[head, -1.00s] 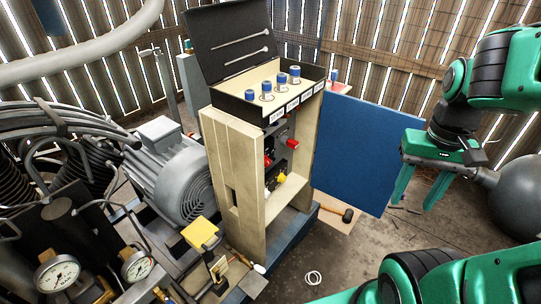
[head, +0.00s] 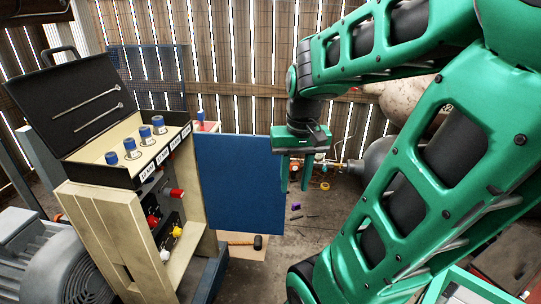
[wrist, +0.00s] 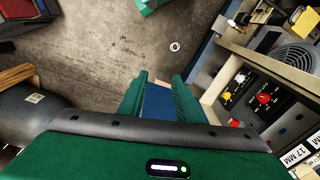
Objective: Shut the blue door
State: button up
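The blue door (head: 238,180) stands open, swung out to the right of the beige cabinet (head: 95,225). The cabinet's inside with red, yellow and white knobs is exposed. My gripper (head: 296,188) points down at the door's free right edge, with its left finger overlapping that edge in the head view. In the wrist view, my gripper (wrist: 160,85) has its two fingers spread, and the blue door (wrist: 158,103) shows in the gap between them. I cannot tell whether a finger touches the door.
An open black case (head: 90,110) with blue-capped pieces sits on the cabinet. A hammer (head: 245,241) lies on a board on the floor under the door. A grey rounded tank (head: 375,160) stands right of my gripper. A grey motor (head: 45,265) is at the lower left.

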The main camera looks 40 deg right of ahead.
jog(key=w+d+r+m+h, duration=0.1)
jog(key=w+d, duration=0.4)
jog(key=d, duration=0.3)
jog(key=w+d+m+t, duration=0.1)
jog(key=w+d, duration=0.3)
jog(key=d, duration=0.3)
jog(key=w+d+r+m+h, duration=0.1)
jog(key=w+d, duration=0.4)
jog(key=d, duration=0.3)
jog(key=w+n, duration=0.2)
jog(key=w, duration=0.1)
jog(key=w+a+f+n+g+y, duration=0.1)
jog(key=w+n, duration=0.1)
jog(key=w, duration=0.1)
jog(key=w+n+y, duration=0.1)
jog(key=w+n, duration=0.1)
jog(key=w, duration=0.1)
jog(key=shift+a+f+n+g, duration=0.2)
jog(key=shift+a+n+g, duration=0.05)
jog(key=shift+n+g, duration=0.05)
jog(key=shift+w+a+n, duration=0.2)
jog(key=shift+w+n, duration=0.1)
jog(key=shift+w+a+f, duration=0.1)
jog(key=shift+a+f, duration=0.05)
jog(key=shift+f, duration=0.3)
notch_tip(320, 180, down, 10)
jog(key=shift+r, duration=0.1)
grip_shut()
